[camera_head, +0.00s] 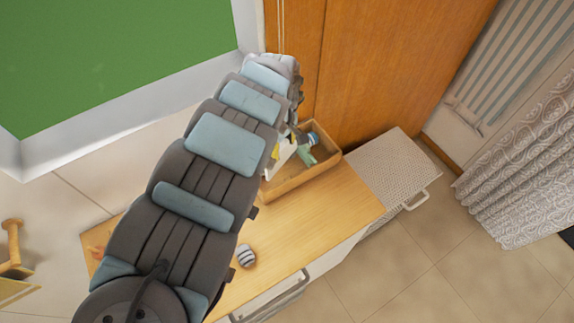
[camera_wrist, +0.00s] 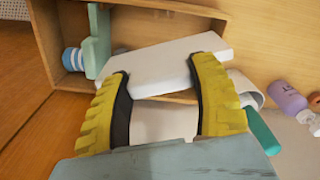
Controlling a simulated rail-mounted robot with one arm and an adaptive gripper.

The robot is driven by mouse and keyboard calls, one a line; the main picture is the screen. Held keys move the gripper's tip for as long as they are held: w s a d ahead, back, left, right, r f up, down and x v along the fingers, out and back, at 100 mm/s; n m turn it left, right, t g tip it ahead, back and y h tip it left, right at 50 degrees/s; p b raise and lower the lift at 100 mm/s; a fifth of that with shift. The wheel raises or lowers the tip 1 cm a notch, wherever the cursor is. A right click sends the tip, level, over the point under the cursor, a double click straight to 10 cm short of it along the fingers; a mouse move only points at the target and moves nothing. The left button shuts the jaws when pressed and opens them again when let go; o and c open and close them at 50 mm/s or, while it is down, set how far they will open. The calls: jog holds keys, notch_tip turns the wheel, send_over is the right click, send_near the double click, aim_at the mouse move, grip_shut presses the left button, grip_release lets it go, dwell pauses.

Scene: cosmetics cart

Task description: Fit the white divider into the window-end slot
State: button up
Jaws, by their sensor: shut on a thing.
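The white divider (camera_wrist: 172,62) is a flat white panel between the two yellow fingers of my gripper (camera_wrist: 160,92) in the wrist view. My gripper is shut on it. The divider is over the open wooden box (camera_wrist: 165,97), seen tilted in the picture. I cannot tell whether its lower edge touches the box. In the head view the box (camera_head: 322,135) stands at the far end of the wooden cart top, and my arm hides its left part. A white piece of the divider (camera_head: 284,156) shows beside the arm there. The slots cannot be made out.
A purple bottle (camera_wrist: 287,99) and a teal item (camera_wrist: 262,131) lie right. A striped object (camera_head: 246,256) sits on the cart top (camera_head: 320,215). A curtain (camera_head: 525,170) hangs right.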

aim_at(282, 163)
jog(key=shift+f, duration=4.15)
jog(key=shift+f, duration=0.2)
jog(key=o, duration=1.2)
jog(key=shift+c, duration=0.2)
jog(key=shift+r, duration=0.1)
notch_tip(282, 163, up, 11)
jog(key=shift+f, duration=0.2)
jog(key=shift+r, duration=0.8)
